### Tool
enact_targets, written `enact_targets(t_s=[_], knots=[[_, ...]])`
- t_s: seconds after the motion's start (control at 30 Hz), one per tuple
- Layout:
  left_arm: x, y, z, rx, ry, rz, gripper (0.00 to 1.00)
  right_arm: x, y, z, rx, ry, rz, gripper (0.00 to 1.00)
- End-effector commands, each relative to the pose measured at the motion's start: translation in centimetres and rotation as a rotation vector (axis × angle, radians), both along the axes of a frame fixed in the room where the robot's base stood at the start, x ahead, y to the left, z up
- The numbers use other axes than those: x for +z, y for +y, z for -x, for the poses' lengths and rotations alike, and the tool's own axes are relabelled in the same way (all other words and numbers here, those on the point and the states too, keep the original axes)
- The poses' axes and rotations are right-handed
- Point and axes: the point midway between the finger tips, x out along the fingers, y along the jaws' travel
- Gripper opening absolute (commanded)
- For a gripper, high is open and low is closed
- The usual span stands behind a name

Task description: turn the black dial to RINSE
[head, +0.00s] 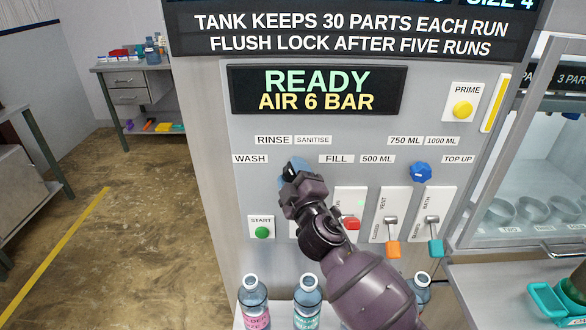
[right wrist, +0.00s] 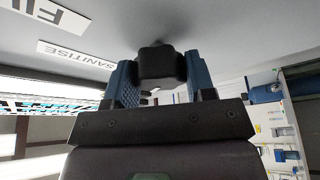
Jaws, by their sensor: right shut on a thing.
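The black dial (right wrist: 160,68) sits between the two blue fingers of my right gripper (right wrist: 160,84) in the right wrist view. The fingers are closed on its two sides, against the panel face. In the head view my right gripper (head: 294,174) covers most of the dial, and I cannot tell which label it points at. The labels WASH (head: 251,159), RINSE (head: 273,140), SANITISE (head: 313,140) and FILL (head: 336,159) are spread around it. RINSE is above and left of the gripper. My left gripper is not in view.
A blue dial (head: 421,172) is to the right. Bottles (head: 308,296) stand below. The display (head: 317,90) reads READY, AIR 6 BAR.

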Motion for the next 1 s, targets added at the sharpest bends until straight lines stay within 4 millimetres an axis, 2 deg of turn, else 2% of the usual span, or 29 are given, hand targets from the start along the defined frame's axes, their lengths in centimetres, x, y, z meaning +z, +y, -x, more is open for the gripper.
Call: enact_targets(t_s=[0.43, 0.47, 0.6, 0.87, 1.0], knots=[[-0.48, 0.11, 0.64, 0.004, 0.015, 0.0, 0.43, -0.09, 0.02, 0.02, 0.0, 0.0, 0.01, 0.26], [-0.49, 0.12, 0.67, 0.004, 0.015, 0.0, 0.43, -0.09, 0.02, 0.02, 0.0, 0.0, 0.01, 0.55], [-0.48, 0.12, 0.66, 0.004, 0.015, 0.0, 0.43, -0.06, 0.01, 0.01, 0.0, 0.001, 0.009, 0.76], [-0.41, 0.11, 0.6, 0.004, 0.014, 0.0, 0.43, -0.03, -0.02, 0.03, 0.0, 0.0, 0.009, 0.76], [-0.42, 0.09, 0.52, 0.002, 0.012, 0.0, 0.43, -0.26, -0.29, 0.7, -0.001, 0.001, 0.009, 0.76]])
